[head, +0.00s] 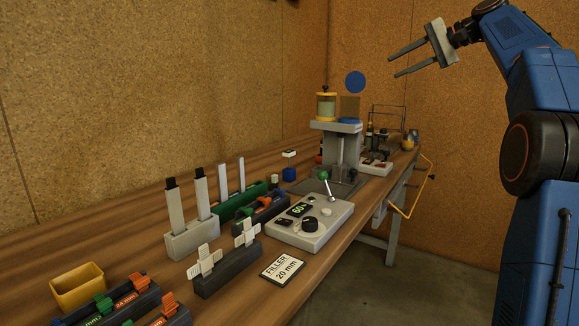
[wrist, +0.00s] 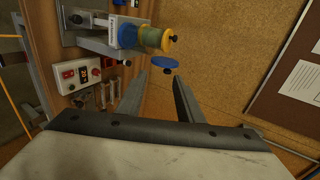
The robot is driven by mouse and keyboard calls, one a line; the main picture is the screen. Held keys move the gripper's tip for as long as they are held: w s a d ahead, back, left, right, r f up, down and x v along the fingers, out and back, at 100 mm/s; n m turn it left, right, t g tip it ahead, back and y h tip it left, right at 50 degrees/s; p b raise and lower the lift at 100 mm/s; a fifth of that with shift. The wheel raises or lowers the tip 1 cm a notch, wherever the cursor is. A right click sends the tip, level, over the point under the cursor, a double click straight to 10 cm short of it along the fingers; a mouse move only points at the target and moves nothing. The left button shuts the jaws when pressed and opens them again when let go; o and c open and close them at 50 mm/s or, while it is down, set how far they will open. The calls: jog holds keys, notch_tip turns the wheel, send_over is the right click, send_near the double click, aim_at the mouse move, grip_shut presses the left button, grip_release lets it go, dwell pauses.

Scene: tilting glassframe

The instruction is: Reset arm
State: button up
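My gripper (head: 392,64) is raised in the air at the upper right of the head view, at the end of my blue arm. Its two grey fingers are spread apart, pointing left, with nothing between them. In the wrist view the open fingers (wrist: 160,84) show from behind, also empty. Beyond them are a blue disc (wrist: 165,65) and the wooden wall. The gripper touches nothing that I can see.
A wooden workbench (head: 130,228) runs along the wall, bearing a grey control box (head: 310,228), a press-like machine (head: 340,150), a yellow bin (head: 78,287) and several tool holders. A dark board (wrist: 285,70) hangs on the wall. The floor right of the bench is clear.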

jog(key=s+a+f+n+g+h, duration=0.1)
jog(key=s+a+f+h, duration=0.3)
jog(key=s+f, duration=0.75)
jog(key=s+a+f+n+g+h, duration=0.1)
jog(key=s+a+f, duration=0.5)
jog(key=s+f, duration=0.55)
jog(key=s+d+f+n+g+h, duration=0.1)
jog(key=s+f+n+h, duration=0.3)
jog(key=s+f, duration=2.3)
jog(key=shift+s+d+f+n+h, duration=0.25)
jog(key=shift+d+f+n+h, duration=0.15)
jog(key=shift+d+n, duration=0.15)
